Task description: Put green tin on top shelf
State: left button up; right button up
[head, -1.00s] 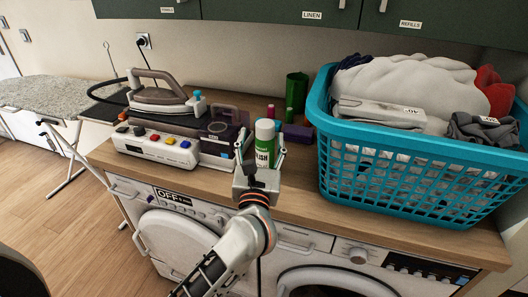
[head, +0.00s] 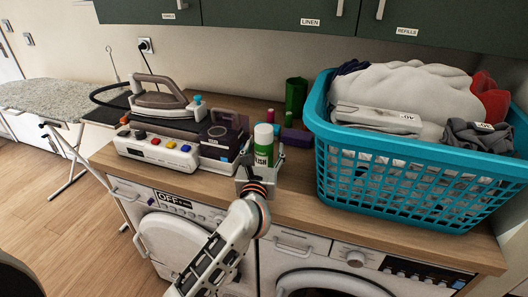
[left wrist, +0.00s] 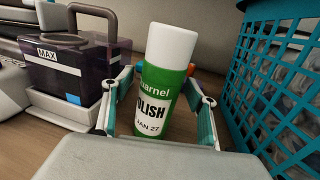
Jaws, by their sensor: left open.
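A green can (head: 263,154) with a white cap and a white POLISH label stands upright near the counter's front edge. It fills the middle of the left wrist view (left wrist: 160,90). My left gripper (head: 262,162) is open, with a finger on either side of the can. In the left wrist view a gap shows on its left side; on the right the finger is close, and I cannot tell if it touches. A dark green open cylinder (head: 296,95) stands at the back of the counter. My right gripper is not in view. No shelf clearly shows.
A turquoise laundry basket (head: 390,185) stands close to the right of the can. A steam iron (head: 160,97) on its base station and a purple water tank (head: 224,135) are to the left. Small bottles stand behind. Dark green cabinets (head: 265,12) hang above.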

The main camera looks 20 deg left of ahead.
pick_arm(q)
jog(key=c, duration=1.5)
jog(key=shift+c, duration=0.5)
jog(key=shift+r, duration=0.15)
